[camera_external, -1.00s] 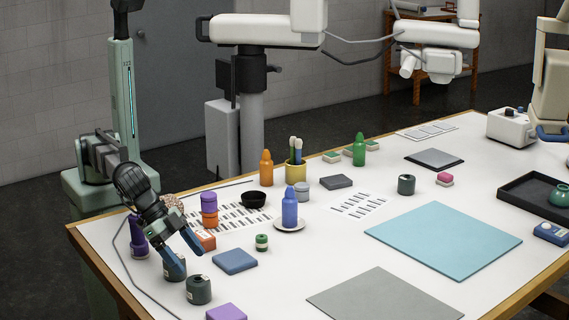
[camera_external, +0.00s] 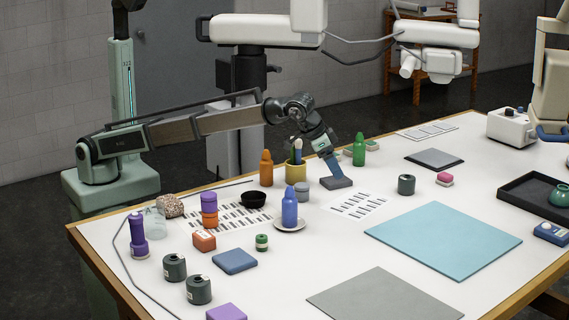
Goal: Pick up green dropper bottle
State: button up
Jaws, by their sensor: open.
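The green dropper bottle (camera_external: 359,150) stands upright at the back of the white table, just right of my gripper. My gripper (camera_external: 334,172) points down and to the right, with its blue fingers low over the dark grey block (camera_external: 336,183). It is open, and I see nothing held in it. A gap shows between the fingers and the bottle. Whether the fingertips touch the grey block cannot be told from this angle.
A yellow cup (camera_external: 296,171) with brushes, an orange bottle (camera_external: 266,168) and a blue bottle (camera_external: 289,208) on a saucer stand to the left. Small green-and-white blocks (camera_external: 371,145) lie by the bottle. A teal mat (camera_external: 445,240) leaves free room at front right.

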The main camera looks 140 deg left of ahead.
jog(key=s+a+r+n+g, duration=0.1)
jog(key=s+a, duration=0.5)
jog(key=a, duration=0.2)
jog(key=s+a+r+n, duration=0.1)
jog(key=s+a+n, duration=0.1)
jog(key=s+a, duration=0.45)
jog(key=n+g, duration=0.1)
jog(key=n, duration=0.1)
send_near(359, 140)
jog(key=shift+h, duration=0.3)
jog(key=x, duration=0.7)
jog(key=shift+s+a, duration=0.3)
jog(key=shift+a, duration=0.15)
jog(key=shift+x, duration=2.55)
jog(key=shift+s, duration=0.2)
jog(key=c, duration=1.2)
jog(key=shift+r, duration=0.1)
